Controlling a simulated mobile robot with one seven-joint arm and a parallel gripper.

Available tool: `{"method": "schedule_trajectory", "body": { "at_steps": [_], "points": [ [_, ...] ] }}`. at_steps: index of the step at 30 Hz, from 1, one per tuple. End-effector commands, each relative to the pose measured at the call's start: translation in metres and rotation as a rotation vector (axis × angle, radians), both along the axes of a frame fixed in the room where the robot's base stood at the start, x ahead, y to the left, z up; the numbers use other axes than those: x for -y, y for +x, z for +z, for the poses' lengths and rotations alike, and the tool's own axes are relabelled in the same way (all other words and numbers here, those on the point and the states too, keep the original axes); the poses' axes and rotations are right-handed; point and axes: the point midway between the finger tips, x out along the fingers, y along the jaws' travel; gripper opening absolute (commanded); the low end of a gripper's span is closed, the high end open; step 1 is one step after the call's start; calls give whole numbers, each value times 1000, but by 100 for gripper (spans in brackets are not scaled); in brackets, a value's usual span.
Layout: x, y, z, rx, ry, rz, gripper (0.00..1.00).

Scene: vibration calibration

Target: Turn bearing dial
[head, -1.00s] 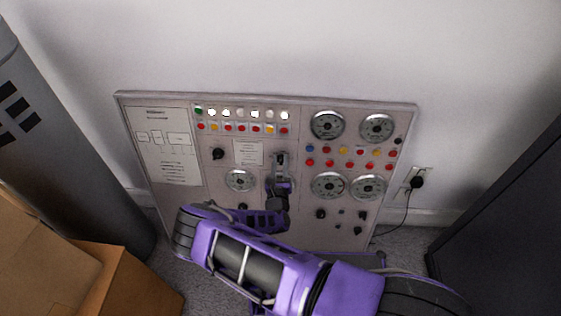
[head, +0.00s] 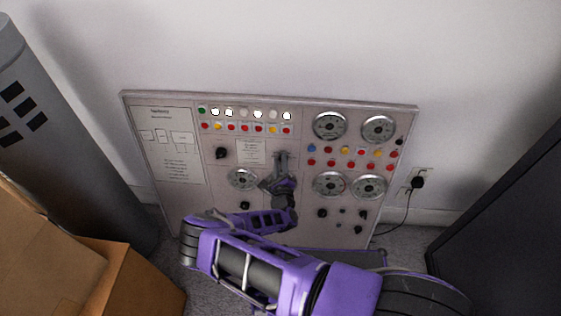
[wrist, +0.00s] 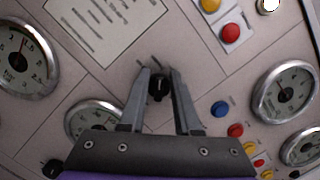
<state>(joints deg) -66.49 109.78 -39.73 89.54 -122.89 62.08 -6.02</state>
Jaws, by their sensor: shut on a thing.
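The black dial knob (wrist: 159,85) sits on the face of a light grey control panel (head: 215,215). In the wrist view it stands between the two grey fingers of my gripper (wrist: 160,80). The fingers are shut on the knob, one on each side. In the head view my gripper (head: 282,157) reaches the middle of the panel, right of a small paper label (head: 251,151). There the knob is too small and covered to make out. Any lettering by the knob cannot be read.
Round gauges (head: 330,125) and rows of coloured buttons (head: 346,151) surround the gripper. Another black knob (head: 221,153) is to the left. Cardboard boxes (head: 125,285) and a grey cylinder (head: 60,150) stand left, a dark cabinet (head: 510,200) right. A plug with cord (head: 417,183) is on the wall.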

Motion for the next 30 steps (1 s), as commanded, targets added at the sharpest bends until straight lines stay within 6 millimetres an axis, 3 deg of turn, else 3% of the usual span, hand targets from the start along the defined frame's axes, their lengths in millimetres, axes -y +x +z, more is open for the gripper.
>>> {"method": "schedule_trajectory", "body": {
  "at_steps": [13, 14, 18, 30],
  "points": [
    [5, -3, -7, -15, -16, -8, 0],
    [5, -3, -7, -15, -16, -8, 35],
    [4, -2, -5, -11, -14, -5, 60],
    [2, -7, -1, -6, -12, -1, 61]
  ]
}}
